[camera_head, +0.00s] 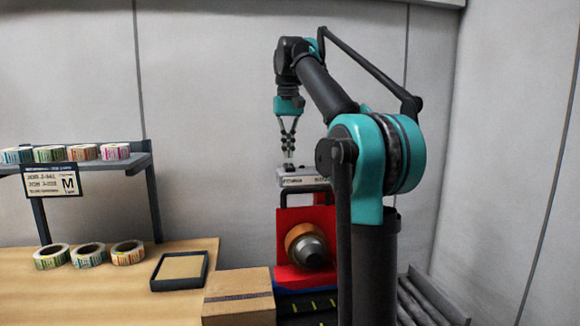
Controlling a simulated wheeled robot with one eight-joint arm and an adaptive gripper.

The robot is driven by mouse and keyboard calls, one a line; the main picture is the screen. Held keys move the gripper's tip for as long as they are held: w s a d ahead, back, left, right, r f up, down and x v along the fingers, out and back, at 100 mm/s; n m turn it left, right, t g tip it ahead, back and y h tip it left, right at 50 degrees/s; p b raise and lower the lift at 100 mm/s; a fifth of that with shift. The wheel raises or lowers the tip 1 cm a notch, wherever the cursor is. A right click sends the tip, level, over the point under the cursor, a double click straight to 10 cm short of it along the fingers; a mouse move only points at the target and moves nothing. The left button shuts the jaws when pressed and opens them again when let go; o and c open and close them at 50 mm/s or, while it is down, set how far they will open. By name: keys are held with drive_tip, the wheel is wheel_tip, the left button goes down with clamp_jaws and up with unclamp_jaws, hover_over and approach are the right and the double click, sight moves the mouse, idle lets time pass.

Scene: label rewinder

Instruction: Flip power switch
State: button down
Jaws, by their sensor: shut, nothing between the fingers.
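A red label rewinder (289,222) stands behind the box, with an orange and grey roll hub (307,246) on its front. A light grey control box (300,179) sits on top of it, with a small dark part on its upper face that may be the power switch (289,167). My gripper (289,159) points straight down, shut and empty, with its fingertips at or just above that dark part. I cannot tell whether they touch. My arm hides the right side of the rewinder.
A cardboard box (238,295) stands in front of the rewinder. On the wooden table (110,295) at left are a black-framed tray (180,269) and three label rolls (89,255). A shelf (140,161) holds more rolls. Grey rollers (428,300) are at lower right.

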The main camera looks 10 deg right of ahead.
sight(288, 164)
drive_tip(key=shift+f, duration=1.1)
idle(0.7)
drive_tip(key=shift+r, duration=3.55)
